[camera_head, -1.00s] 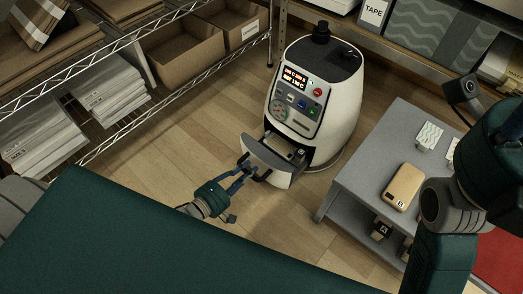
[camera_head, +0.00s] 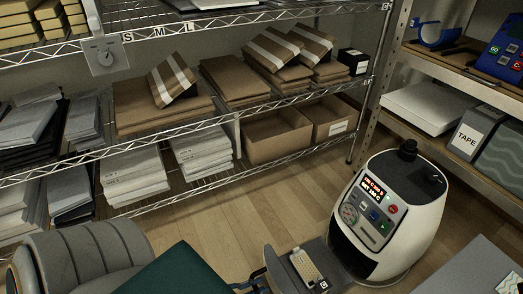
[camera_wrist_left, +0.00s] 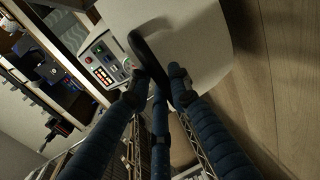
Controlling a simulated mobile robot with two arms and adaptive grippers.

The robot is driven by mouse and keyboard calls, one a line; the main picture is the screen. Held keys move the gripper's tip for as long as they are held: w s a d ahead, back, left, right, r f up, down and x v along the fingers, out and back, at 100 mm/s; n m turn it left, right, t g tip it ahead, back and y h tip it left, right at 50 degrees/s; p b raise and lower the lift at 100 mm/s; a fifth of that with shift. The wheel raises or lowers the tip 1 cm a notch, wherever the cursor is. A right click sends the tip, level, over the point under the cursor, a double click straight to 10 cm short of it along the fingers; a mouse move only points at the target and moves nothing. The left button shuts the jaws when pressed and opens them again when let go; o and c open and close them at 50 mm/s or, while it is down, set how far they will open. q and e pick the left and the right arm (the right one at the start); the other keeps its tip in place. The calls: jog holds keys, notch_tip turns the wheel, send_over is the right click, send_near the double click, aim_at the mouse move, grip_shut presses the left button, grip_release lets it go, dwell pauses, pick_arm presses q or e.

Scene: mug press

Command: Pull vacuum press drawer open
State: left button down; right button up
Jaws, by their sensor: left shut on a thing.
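The vacuum press (camera_head: 408,222), a white rounded machine with a lit display and a button panel, stands on the floor at the lower right of the head view. Its grey drawer (camera_head: 331,262) sticks well out from the front, with a beige case-like piece in it. My left gripper (camera_head: 258,277) is at the drawer's front, partly cut off by the bottom edge. In the left wrist view, my left gripper (camera_wrist_left: 158,84) is shut on the black drawer handle (camera_wrist_left: 146,52), a loop on the pale drawer front (camera_wrist_left: 198,38). My right gripper is out of view.
Wire shelving (camera_head: 200,115) with cardboard boxes and paper stacks runs along the back left. Another shelf (camera_head: 455,72) stands at the right. A grey table (camera_head: 468,272) is at the lower right, close to the press. Wooden floor (camera_head: 235,225) is clear left of the press.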

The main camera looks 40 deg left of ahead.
pick_arm(q)
jog(key=shift+s+f, duration=0.1)
jog(key=c, duration=1.6)
grip_release()
jog(key=shift+c, duration=0.2)
jog(key=v, duration=1.2)
